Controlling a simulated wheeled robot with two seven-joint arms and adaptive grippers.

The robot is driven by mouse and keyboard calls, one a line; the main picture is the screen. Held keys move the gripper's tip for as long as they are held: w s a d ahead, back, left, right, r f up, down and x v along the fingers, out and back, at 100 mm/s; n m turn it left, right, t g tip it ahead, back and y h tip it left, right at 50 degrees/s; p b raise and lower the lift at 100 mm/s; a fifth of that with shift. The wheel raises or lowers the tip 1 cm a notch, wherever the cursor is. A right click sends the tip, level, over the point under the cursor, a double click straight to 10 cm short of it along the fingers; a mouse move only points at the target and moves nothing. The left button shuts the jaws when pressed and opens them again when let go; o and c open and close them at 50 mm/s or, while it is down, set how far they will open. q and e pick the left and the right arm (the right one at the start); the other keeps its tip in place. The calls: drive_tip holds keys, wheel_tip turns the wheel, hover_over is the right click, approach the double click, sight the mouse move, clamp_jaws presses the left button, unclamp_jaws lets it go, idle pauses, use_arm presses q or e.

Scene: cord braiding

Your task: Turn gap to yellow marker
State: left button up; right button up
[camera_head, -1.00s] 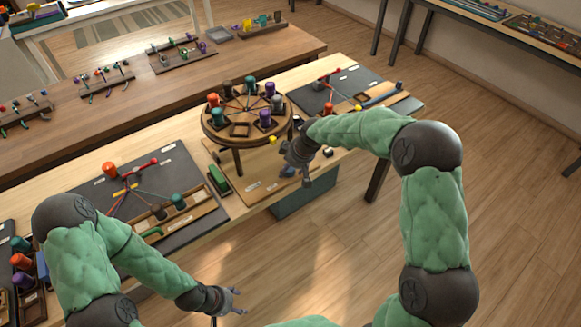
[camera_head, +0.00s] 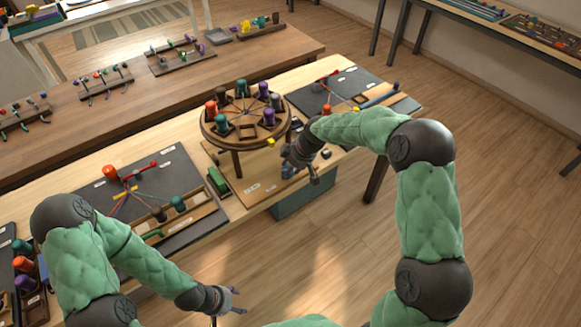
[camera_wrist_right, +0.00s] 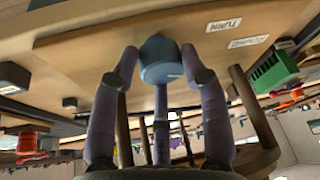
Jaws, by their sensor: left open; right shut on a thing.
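The round wooden braiding disk (camera_head: 229,143) stands on legs on the bench, with coloured bobbins around its rim and cords meeting at its centre. The gap (camera_head: 248,128), an empty slot, is at the front of the disk, left of the small yellow marker (camera_head: 271,142) at the front right rim. The two are apart. My right gripper (camera_head: 297,163) is below the disk's front right side. In the right wrist view its fingers are shut around a blue knob (camera_wrist_right: 160,62). My left gripper (camera_head: 236,300) is open and empty, low in front of the bench.
A dark board (camera_head: 160,185) with an orange bobbin, cords and a rack lies left of the disk. A green block (camera_head: 218,181) sits between them. Another dark board (camera_head: 345,84) lies to the right. The floor in front is clear.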

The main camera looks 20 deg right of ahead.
drive_tip(key=n, duration=0.2)
drive_tip(key=n+g+y, duration=0.1)
drive_tip(key=n, duration=0.1)
drive_tip(key=shift+w+a+n+g, duration=0.15)
drive_tip(key=shift+w+n+g, duration=0.05)
drive_tip(key=shift+n+g, duration=0.1)
drive_tip(key=shift+b, duration=0.3)
drive_tip(key=o, duration=1.1)
drive_tip(key=shift+a, duration=0.2)
drive_tip(key=shift+d, duration=0.15)
drive_tip(key=shift+d+r, duration=0.25)
drive_tip(key=shift+r, duration=0.2)
drive_tip(key=v, duration=1.1)
drive_tip(key=shift+a, duration=0.15)
